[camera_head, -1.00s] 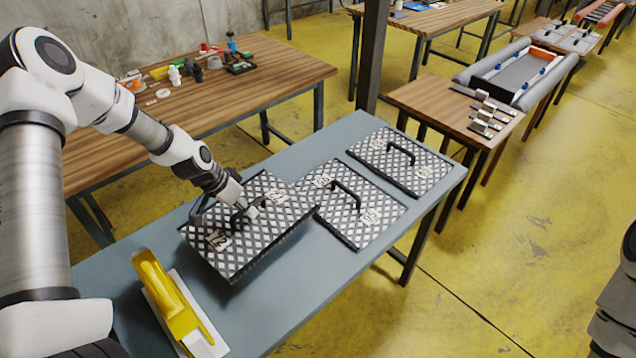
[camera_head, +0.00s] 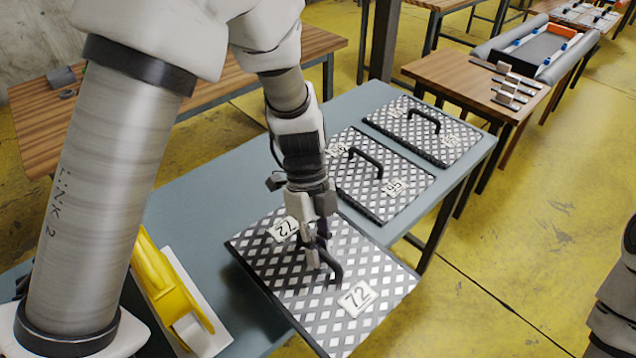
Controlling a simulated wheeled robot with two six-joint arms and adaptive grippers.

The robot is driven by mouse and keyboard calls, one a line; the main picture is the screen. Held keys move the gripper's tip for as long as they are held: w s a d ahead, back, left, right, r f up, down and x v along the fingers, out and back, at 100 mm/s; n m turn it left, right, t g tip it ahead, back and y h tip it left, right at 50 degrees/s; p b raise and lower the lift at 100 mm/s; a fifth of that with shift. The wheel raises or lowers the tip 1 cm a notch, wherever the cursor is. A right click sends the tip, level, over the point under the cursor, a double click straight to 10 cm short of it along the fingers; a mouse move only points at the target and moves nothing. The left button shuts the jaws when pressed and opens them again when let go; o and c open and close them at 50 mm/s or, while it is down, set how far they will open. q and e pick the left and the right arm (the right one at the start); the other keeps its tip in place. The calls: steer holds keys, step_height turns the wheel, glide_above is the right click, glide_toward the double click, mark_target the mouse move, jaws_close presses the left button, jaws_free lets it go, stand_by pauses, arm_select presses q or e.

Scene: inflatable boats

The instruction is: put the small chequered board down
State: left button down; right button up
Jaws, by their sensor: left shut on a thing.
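The small chequered board (camera_head: 368,268) is black and white with a dark rim, a black handle and labels reading 72. My left gripper (camera_head: 316,256) is shut on its handle from above and hides part of it. The board lies roughly flat near the front of the blue-grey table (camera_head: 205,215), and its front corner reaches past the table's edge in the picture. I cannot tell whether its underside touches the table. My right gripper is not in view; only part of my right arm shows at the right edge.
Two similar chequered boards with handles, a middle one (camera_head: 398,205) and a far one (camera_head: 455,143), lie on the table behind. A yellow-handled tool (camera_head: 165,285) on a white plate lies at the left. Bare tabletop shows between it and the held board.

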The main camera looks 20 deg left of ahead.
mark_target(279, 213)
arm_select(q)
steer(key=w+a+p, duration=0.1)
steer(key=w+a, duration=0.1)
steer(key=a, duration=0.2)
steer(key=w+a, duration=0.3)
steer(key=a, duration=0.1)
steer(key=w+a+f+p, duration=0.1)
steer(key=w+a, duration=0.1)
steer(key=a, duration=0.2)
steer(key=shift+w+p, duration=0.25)
steer(key=shift+p, duration=0.05)
steer(key=shift+w+a+f, duration=0.15)
steer(key=shift+a+f, duration=0.05)
steer(key=shift+a, duration=0.15)
step_height(279, 213, down, 3)
steer(key=shift+f, duration=0.15)
steer(key=shift+w+f, duration=0.1)
steer(key=shift+f, duration=0.15)
steer(key=c, duration=1.2)
jaws_free()
steer(key=shift+o, duration=0.2)
